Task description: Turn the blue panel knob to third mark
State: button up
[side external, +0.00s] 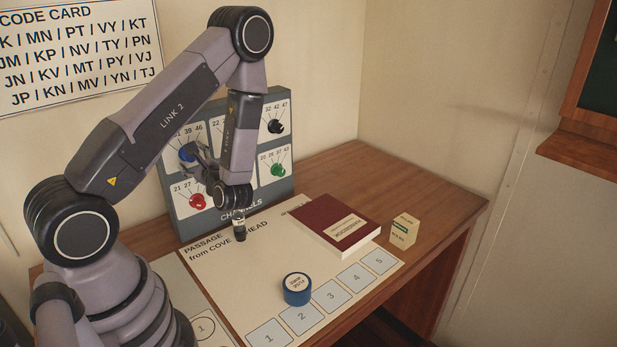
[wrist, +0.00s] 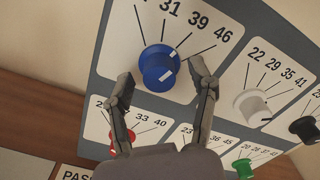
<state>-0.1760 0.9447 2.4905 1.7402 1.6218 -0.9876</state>
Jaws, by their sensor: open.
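The blue knob (wrist: 158,68) sits on the upper left section of the grey channels panel (wrist: 102,62), under a fan of marks; 31, 39 and 46 are readable and the leftmost number is cut off. In the side view the blue knob (side external: 187,152) is partly hidden by my gripper. My gripper (wrist: 161,72) is open, with one finger on each side of the knob in the wrist view. I cannot tell whether either finger touches it.
Red (side external: 197,201), green (side external: 278,169), black (side external: 276,126) and white (wrist: 250,103) knobs share the panel. A dark red book (side external: 330,216), a blue round tin (side external: 297,289) and a small box (side external: 404,231) stand on the desk.

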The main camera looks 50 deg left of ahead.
jog(key=shift+d, duration=0.1)
jog(key=d, duration=1.2)
jog(key=shift+a, duration=0.1)
